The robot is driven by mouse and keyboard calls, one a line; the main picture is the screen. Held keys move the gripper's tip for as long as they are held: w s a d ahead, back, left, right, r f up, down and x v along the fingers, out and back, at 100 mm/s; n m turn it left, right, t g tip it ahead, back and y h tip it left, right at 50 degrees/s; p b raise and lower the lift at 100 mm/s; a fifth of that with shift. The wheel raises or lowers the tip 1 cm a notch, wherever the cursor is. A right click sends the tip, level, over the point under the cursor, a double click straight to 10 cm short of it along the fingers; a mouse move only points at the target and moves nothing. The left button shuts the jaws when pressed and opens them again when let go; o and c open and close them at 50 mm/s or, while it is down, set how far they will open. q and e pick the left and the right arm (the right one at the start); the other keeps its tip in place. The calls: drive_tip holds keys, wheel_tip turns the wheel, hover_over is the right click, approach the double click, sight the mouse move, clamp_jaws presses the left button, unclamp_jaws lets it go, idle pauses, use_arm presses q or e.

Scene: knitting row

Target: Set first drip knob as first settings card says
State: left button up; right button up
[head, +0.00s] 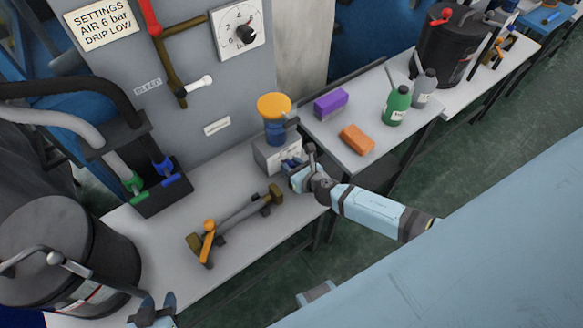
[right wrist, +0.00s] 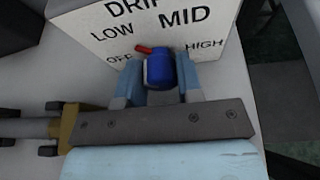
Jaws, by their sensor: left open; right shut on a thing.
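The settings card (head: 100,24) on the grey panel reads AIR 6 bar, DRIP LOW. The drip unit (head: 270,155) is a pale box with a blue and orange top, standing on the bench. In the right wrist view its face (right wrist: 90,25) is marked OFF, LOW, MID and HIGH. The blue drip knob (right wrist: 160,70) has a red pointer (right wrist: 145,49) directed left, around OFF and LOW; the exact mark is hard to tell. My right gripper (head: 291,168) is shut on the knob, one finger each side. My left gripper (head: 152,312) is open and empty at the bottom edge.
A jointed bar with brass-coloured ends (head: 235,222) lies on the bench in front of the unit. A black drum (head: 65,250) stands at left. Purple (head: 330,104) and orange (head: 356,139) blocks and a green bottle (head: 397,105) are on the bench to the right.

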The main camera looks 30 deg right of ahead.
drive_tip(key=shift+m+y+b, duration=0.35)
drive_tip(key=shift+m+y, duration=0.05)
drive_tip(key=shift+m, duration=0.4)
drive_tip(key=o, duration=0.6)
drive_tip(key=shift+o, duration=0.2)
drive_tip(key=v, duration=1.3)
drive_tip(key=shift+s+d+r, duration=0.2)
drive_tip(key=shift+s+d, duration=0.1)
